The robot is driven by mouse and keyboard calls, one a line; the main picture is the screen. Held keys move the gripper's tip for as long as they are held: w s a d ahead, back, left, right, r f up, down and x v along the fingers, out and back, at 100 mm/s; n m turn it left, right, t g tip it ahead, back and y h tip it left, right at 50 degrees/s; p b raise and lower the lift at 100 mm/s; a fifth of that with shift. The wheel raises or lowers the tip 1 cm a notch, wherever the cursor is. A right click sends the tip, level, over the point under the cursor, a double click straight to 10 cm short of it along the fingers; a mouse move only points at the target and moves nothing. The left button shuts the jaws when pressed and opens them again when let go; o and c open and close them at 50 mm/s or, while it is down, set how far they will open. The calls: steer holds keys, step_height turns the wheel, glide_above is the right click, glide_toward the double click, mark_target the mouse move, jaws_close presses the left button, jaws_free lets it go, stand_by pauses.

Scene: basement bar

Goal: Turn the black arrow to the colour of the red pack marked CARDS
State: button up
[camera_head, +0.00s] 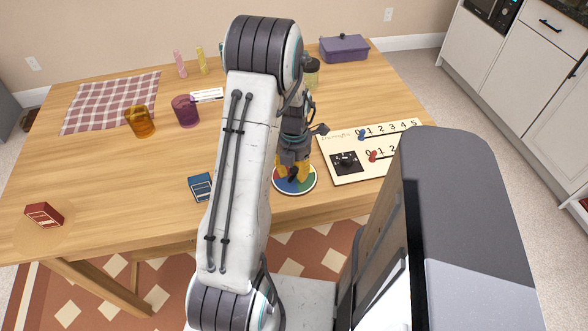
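The red card pack (44,215) lies on the table at the far left front; I cannot read its marking at this size. The round colour disc (290,187) lies near the table's front edge, with red, green and blue parts showing.
A blue card pack (200,187) lies left of my arm. A cream score board (345,178) with a black dial, numbers and pegs lies right of the disc. Orange (140,121) and purple (185,111) cups stand farther back. The left table front is mostly clear.

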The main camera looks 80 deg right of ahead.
jaws_close()
steer(key=shift+f+m, duration=0.1)
steer(key=shift+m, duration=0.2)
